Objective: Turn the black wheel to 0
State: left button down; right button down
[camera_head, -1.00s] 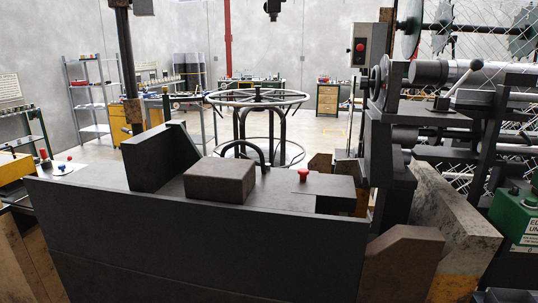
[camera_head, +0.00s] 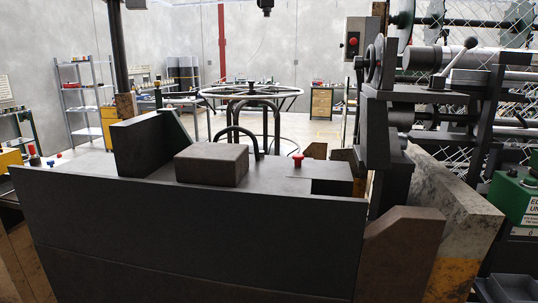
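Neither of my grippers shows in the head view. A dark round wheel or disc (camera_head: 375,64) stands edge-on at the right machine's upper left side. Small black knobs (camera_head: 512,172) sit on top of a green box (camera_head: 512,203) at the right edge, and a "0" appears to be printed low on its front. A large horizontal ring wheel (camera_head: 252,91) with a pale rim and dark hub stands behind the dark machine body. I cannot tell which of these is the black wheel, and I cannot read any wheel setting.
A wide dark machine body (camera_head: 190,235) fills the foreground, with a brown block (camera_head: 211,166) and a red button (camera_head: 297,160) on top. A grey box with a red button (camera_head: 355,40) hangs upper right. Open floor (camera_head: 322,130) shows beyond the machine.

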aim_at(369, 63)
jog(key=j+z, duration=0.45)
jog(key=k+j+z, duration=0.1)
jog(key=j+z, duration=0.35)
jog(key=l, duration=0.1)
